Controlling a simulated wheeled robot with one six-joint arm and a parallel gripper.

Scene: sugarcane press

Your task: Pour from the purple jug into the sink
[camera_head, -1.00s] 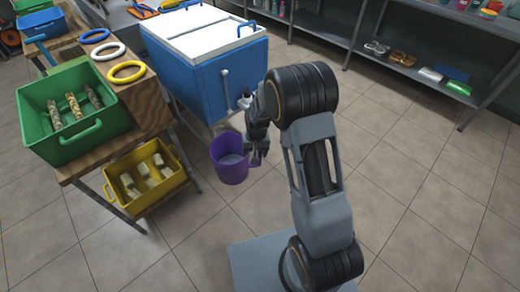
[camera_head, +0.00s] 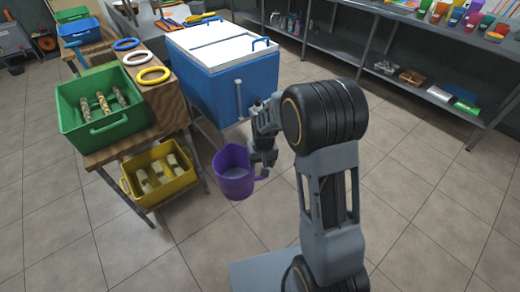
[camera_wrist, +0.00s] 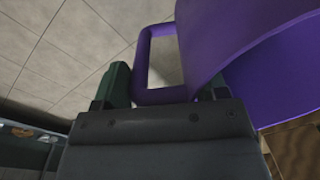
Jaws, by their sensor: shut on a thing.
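The purple jug (camera_head: 236,181) hangs in my gripper above the tiled floor, in front of the blue chest in the head view. It looks about upright, and a pale content shows inside it. My gripper (camera_head: 264,164) is shut on the jug's handle at its right side. In the wrist view the purple handle (camera_wrist: 143,65) runs down between the fingers, and the jug's wall (camera_wrist: 240,40) fills the upper right. No sink can be made out in these views.
A blue chest with a white lid (camera_head: 225,85) stands behind the jug. To the left, a wooden table carries a green crate (camera_head: 90,130), with a yellow crate (camera_head: 190,178) below. Shelves (camera_head: 400,90) line the back right. The floor at right is clear.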

